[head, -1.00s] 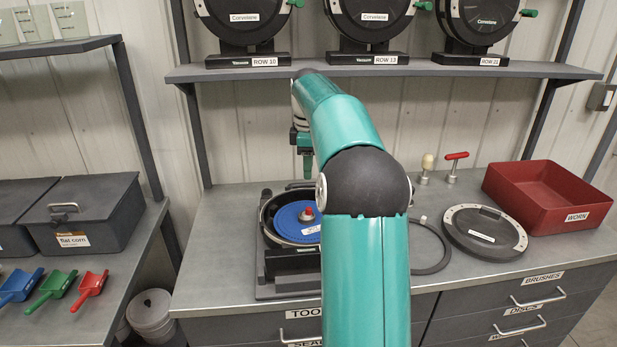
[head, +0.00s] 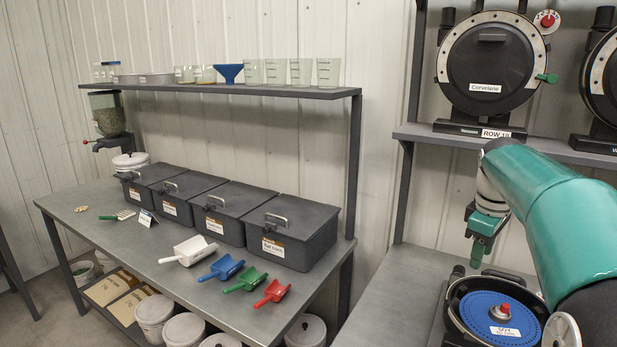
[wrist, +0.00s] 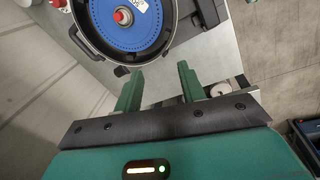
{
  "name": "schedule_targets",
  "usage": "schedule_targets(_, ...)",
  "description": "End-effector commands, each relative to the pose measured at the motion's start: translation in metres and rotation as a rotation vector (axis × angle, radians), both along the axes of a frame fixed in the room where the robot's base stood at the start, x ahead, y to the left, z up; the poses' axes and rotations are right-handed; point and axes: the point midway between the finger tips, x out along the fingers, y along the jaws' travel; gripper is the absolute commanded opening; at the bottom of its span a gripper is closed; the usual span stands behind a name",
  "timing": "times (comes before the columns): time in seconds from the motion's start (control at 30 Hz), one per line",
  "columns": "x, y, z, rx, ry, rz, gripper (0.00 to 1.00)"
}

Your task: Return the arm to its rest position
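My arm (head: 555,215) reaches in from the right side of the head view, bent over the right bench. My gripper (head: 483,250) hangs down at its end, above and behind an open seed meter with a blue disc (head: 490,315). In the wrist view my gripper's two green fingers (wrist: 158,88) stand apart with nothing between them. The blue disc, with a red knob at its centre, shows beyond the fingertips in the wrist view (wrist: 135,40).
A shelf upright (head: 402,195) and a shelf with closed meters (head: 490,75) stand near my arm. The left bench (head: 110,220) carries dark lidded bins (head: 290,225) and several scoops (head: 245,280). White buckets (head: 185,330) sit below it.

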Motion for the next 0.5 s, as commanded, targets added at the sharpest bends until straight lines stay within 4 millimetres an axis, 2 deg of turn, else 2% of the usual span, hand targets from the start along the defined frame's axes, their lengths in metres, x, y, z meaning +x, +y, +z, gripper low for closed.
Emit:
schedule_targets(0.03, -0.010, 0.026, 0.006, -0.008, -0.024, -0.024, 0.40)
schedule_targets(0.2, -0.046, 0.090, 0.011, -0.005, -0.108, -0.136, 0.40)
schedule_targets(0.37, -0.088, 0.142, 0.004, 0.028, -0.193, -0.244, 0.40)
schedule_targets(0.5, -0.128, 0.179, -0.011, 0.078, -0.264, -0.340, 0.40)
